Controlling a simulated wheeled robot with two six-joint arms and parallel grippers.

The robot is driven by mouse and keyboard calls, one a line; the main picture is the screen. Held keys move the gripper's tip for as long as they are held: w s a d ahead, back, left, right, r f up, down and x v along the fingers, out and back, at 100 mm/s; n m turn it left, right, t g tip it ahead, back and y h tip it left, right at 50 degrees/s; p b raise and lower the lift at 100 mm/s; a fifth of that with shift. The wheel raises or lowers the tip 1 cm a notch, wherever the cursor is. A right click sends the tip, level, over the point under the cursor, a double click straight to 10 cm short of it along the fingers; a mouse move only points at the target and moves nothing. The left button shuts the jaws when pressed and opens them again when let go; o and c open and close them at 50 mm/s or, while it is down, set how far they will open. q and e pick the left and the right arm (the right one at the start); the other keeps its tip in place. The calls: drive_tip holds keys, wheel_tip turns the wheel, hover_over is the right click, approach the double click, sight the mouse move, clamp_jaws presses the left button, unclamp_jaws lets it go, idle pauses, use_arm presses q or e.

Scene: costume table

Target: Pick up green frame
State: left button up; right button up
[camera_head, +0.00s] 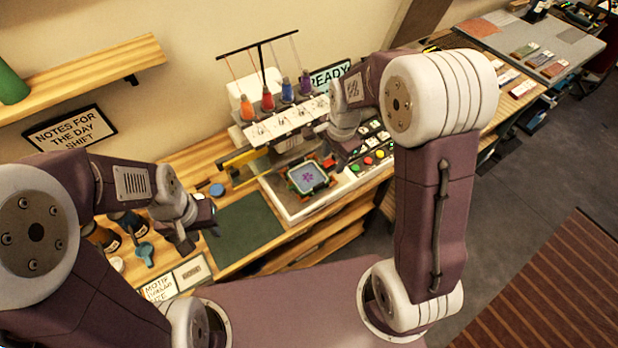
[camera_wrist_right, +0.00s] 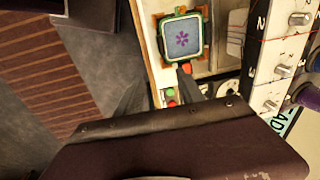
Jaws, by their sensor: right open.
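The green frame (camera_head: 323,167) lies on the bed of the embroidery machine (camera_head: 305,202). It has orange parts at its edges and holds grey-blue cloth with a purple flower motif. In the right wrist view the green frame (camera_wrist_right: 207,38) is at the top, ahead of the fingers. My right gripper (camera_head: 341,151) is open and empty, above and just right of the frame; in its wrist view the fingers (camera_wrist_right: 170,88) stand apart with the frame beyond them. My left gripper (camera_head: 200,238) is open over the left part of the bench, away from the frame.
Thread spools (camera_head: 287,92) and needle heads stand behind the frame. Colored buttons (camera_head: 367,160) are to its right. A dark green mat (camera_head: 240,230) lies clear to its left. Small jars and a blue-green item (camera_head: 145,252) sit near my left gripper.

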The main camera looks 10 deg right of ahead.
drive_tip(key=p, duration=0.1)
hover_over(320, 183)
drive_tip(key=w, duration=0.2)
wheel_tip(320, 183, down, 4)
drive_tip(key=f, duration=0.1)
drive_tip(key=s+f+g, duration=0.1)
drive_tip(key=f, duration=0.1)
drive_tip(key=shift+s+f+m+g, duration=0.15)
drive_tip(key=shift+s+m+g, duration=0.15)
drive_tip(key=shift+s, duration=0.05)
wheel_tip(320, 183, down, 3)
drive_tip(key=shift+s+f+p, duration=0.1)
drive_tip(key=shift+p, duration=0.7)
drive_tip(key=shift+f, duration=0.45)
wheel_tip(320, 183, down, 4)
drive_tip(key=shift+s+r+p, duration=0.1)
drive_tip(key=shift+s+p, duration=0.05)
drive_tip(key=shift+p, duration=0.75)
drive_tip(key=shift+f, duration=0.65)
drive_tip(key=shift+r, duration=0.1)
clamp_jaws()
